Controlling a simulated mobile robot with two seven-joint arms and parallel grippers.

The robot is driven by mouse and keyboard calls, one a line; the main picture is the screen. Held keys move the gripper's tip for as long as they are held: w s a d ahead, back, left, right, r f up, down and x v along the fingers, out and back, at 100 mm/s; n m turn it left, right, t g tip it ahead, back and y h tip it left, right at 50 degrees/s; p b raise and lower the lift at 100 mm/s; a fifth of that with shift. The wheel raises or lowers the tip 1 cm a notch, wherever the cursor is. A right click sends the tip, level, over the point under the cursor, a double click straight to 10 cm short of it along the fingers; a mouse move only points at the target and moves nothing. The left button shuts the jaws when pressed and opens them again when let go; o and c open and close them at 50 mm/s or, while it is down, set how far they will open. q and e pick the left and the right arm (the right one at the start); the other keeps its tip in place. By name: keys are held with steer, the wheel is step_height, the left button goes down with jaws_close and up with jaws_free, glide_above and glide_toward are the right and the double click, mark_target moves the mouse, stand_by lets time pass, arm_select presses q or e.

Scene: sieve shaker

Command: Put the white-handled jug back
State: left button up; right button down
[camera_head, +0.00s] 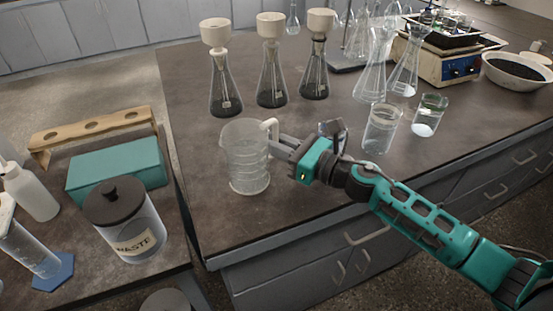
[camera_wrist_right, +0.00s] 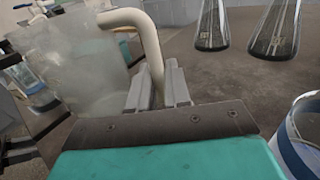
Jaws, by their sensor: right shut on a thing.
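The jug (camera_head: 245,158) is clear and graduated, with a white handle (camera_head: 270,128) on its right side. It is upright at the front left of the dark bench; whether its base touches the top is hard to tell. My right gripper (camera_head: 277,144) comes in from the right and is shut on the handle. In the right wrist view the jug (camera_wrist_right: 65,65) fills the left side, and its handle (camera_wrist_right: 148,45) passes between the fingers of my right gripper (camera_wrist_right: 160,85). My left gripper is not in view.
Several flasks with white funnels (camera_head: 271,75) stand behind the jug. Beakers (camera_head: 381,128) stand to the right of my gripper. A side table at left holds a waste jar (camera_head: 128,225), a teal box (camera_head: 116,170) and a wooden rack (camera_head: 92,128). A gap separates it from the bench.

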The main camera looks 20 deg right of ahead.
step_height(320, 180, down, 3)
steer(key=shift+r+b, duration=0.1)
steer(key=shift+b, duration=0.3)
steer(key=shift+f, duration=0.25)
steer(key=c, duration=1.5)
jaws_free()
steer(key=shift+f, duration=0.2)
steer(key=shift+c, duration=0.2)
steer(key=o, duration=0.5)
steer(key=shift+c, duration=0.2)
steer(key=shift+r, duration=0.1)
